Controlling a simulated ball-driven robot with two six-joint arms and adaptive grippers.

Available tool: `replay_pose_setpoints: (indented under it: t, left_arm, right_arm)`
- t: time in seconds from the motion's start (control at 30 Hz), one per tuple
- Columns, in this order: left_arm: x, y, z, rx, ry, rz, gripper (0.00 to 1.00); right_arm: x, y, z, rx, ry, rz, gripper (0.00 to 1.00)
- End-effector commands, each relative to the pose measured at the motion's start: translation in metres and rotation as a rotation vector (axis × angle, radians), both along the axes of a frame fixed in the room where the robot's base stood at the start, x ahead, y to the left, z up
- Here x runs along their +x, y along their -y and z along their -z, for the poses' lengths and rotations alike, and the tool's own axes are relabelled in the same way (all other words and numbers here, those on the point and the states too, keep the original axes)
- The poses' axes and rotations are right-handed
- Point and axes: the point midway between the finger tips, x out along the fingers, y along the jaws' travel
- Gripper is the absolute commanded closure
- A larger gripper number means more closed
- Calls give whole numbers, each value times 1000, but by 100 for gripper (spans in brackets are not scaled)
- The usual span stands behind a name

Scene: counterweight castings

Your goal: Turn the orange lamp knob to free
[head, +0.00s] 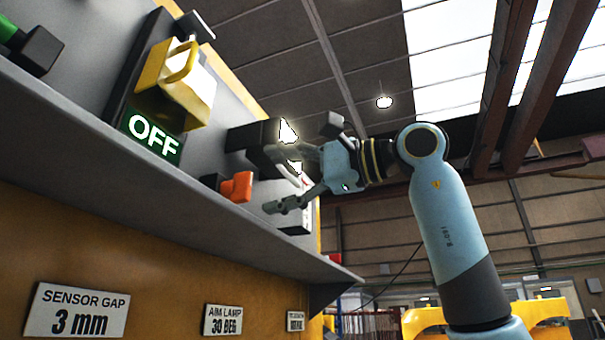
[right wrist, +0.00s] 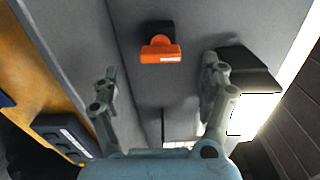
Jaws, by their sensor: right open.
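The orange lamp knob (head: 237,187) sits on a black base on the grey shelf panel, below the dark lamp housing (head: 252,136). In the right wrist view the orange knob (right wrist: 161,51) shows a pale strip on its face and lies ahead of my fingers, between their lines. My right gripper (head: 281,178) is open and empty, just right of the knob in the head view and apart from it. Its two fingers are spread wide in the right wrist view (right wrist: 160,82). The right finger overlaps the lamp housing (right wrist: 243,66) there; I cannot tell whether they touch. My left gripper is not in view.
A yellow-handled box (head: 178,82) with a green OFF sign (head: 153,136) stands left of the lamp. A green and black part (head: 30,45) is at the far left. The AIM LAMP 30 DEG plate (head: 223,319) hangs below the shelf edge.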

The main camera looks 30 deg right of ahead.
Motion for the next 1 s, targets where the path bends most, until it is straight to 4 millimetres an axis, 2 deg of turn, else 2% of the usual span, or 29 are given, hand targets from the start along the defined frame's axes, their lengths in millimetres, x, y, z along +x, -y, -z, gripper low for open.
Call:
replay_pose_setpoints:
  t: [0.1,0.33,1.0]
  left_arm:
    - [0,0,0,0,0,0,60]
    - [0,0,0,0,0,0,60]
    - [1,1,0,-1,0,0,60]
  right_arm:
    - [-17,14,1,-6,-1,5,23]
    - [-35,27,1,-3,0,2,23]
    - [-39,30,0,0,-2,-2,23]
